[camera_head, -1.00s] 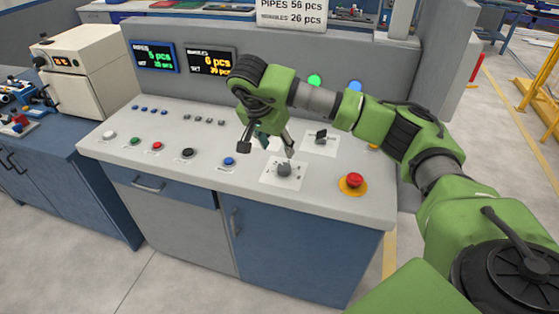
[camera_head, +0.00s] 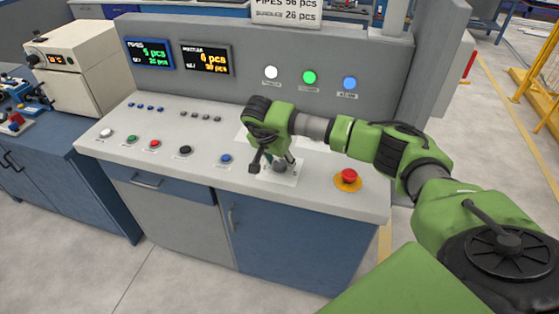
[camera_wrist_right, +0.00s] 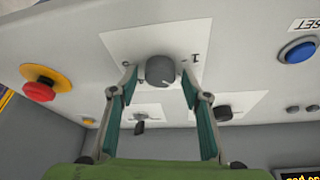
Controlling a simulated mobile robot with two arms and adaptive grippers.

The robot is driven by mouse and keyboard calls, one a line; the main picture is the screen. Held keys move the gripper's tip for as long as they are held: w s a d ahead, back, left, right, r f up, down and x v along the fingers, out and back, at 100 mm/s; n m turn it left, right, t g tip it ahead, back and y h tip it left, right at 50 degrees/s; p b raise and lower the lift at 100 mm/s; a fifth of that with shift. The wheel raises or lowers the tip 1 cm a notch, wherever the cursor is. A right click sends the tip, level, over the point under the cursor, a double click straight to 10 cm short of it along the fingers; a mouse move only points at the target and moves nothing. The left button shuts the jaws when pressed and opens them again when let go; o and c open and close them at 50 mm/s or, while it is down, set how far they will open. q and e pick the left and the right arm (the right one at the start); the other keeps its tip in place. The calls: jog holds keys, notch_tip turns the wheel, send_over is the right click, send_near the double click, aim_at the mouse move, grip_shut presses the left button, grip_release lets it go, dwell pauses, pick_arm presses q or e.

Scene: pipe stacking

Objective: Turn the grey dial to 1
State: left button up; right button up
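The grey dial (camera_head: 281,166) sits on a white plate on the console's sloped top, near its front right. In the right wrist view the grey dial (camera_wrist_right: 160,70) lies between the two fingers, with a gap on each side. A mark "1" shows on the plate to its right there. My right gripper (camera_head: 273,166) is low over the dial; in the wrist view it is open (camera_wrist_right: 160,82), fingers apart. I cannot tell how far down the fingertips reach beside the dial. My left gripper is not in view.
A red emergency button (camera_head: 348,176) on a yellow base stands right of the dial. A blue button (camera_head: 226,158) is to its left. A black switch (camera_wrist_right: 140,127) on another white plate lies behind the dial. The console's upright panel (camera_head: 320,100) rises behind the arm.

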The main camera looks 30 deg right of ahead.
jog(key=c, duration=0.8)
jog(key=n+b, duration=0.1)
jog(key=n, duration=0.1)
jog(key=n+t+y+b, duration=0.1)
jog(key=n+b, duration=0.1)
jog(key=shift+s+d+f+n, duration=0.1)
jog(key=shift+d+n, duration=0.05)
jog(key=shift+n, duration=0.15)
jog(key=n+t+y+b, duration=0.1)
jog(key=n+b, duration=0.1)
jog(key=n, duration=0.1)
jog(key=shift+n+y+b, duration=0.5)
jog(key=shift+n+b, duration=0.15)
jog(key=shift+n, duration=0.45)
jog(key=o, duration=1.1)
